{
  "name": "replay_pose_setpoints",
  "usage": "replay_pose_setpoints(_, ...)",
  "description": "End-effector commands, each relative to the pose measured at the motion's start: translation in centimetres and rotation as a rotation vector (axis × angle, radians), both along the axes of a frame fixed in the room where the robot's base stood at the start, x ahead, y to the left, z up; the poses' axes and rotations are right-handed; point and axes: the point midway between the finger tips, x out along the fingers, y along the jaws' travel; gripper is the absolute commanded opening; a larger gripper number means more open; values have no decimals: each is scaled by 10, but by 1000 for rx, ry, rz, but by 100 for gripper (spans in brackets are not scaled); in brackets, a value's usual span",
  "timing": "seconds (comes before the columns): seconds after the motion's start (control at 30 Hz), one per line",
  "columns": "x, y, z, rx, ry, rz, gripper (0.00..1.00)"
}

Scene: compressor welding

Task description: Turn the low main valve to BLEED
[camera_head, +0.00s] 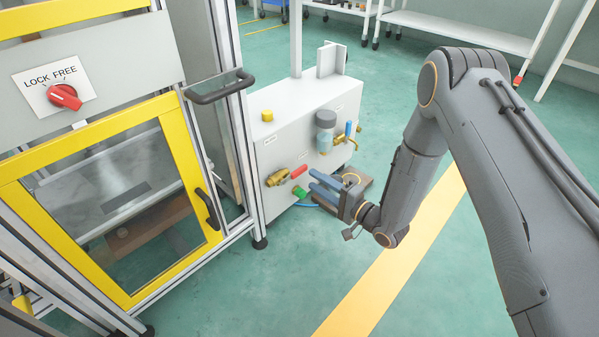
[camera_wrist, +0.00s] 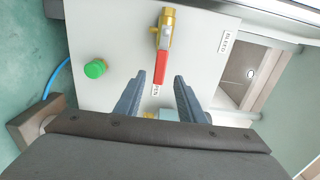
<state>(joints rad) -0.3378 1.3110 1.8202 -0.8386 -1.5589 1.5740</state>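The low main valve has a brass body (camera_head: 277,178) and a red lever (camera_head: 299,171) on the front of the white cabinet (camera_head: 280,140). In the wrist view the brass body (camera_wrist: 167,25) is at the top and the red lever (camera_wrist: 160,67) points down toward a partly hidden label (camera_wrist: 155,92) that seems to read OPEN. A BLEED label (camera_wrist: 228,42) is to the right of the valve. My gripper (camera_head: 311,187) is open in front of the panel. Its fingertips (camera_wrist: 160,77) appear either side of the lever's end; I see no contact, and depth is unclear.
A green button (camera_wrist: 95,68) sits close by the lever. A yellow-framed door (camera_head: 185,165) stands left. Green floor is clear in front.

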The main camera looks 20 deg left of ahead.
Motion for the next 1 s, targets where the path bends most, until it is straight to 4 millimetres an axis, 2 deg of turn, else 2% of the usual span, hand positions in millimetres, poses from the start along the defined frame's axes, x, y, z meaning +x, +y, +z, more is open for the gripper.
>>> replay_pose_setpoints(0.53, 25, 63, -2, 8, 1, 3, 36)
replay_pose_setpoints(0.7, 28, 71, -1, 7, 3, 3, 36)
replay_pose_setpoints(0.93, 28, 71, 0, 7, 3, 2, 36)
replay_pose_setpoints(1.0, 28, 71, 0, 7, 3, 2, 26)
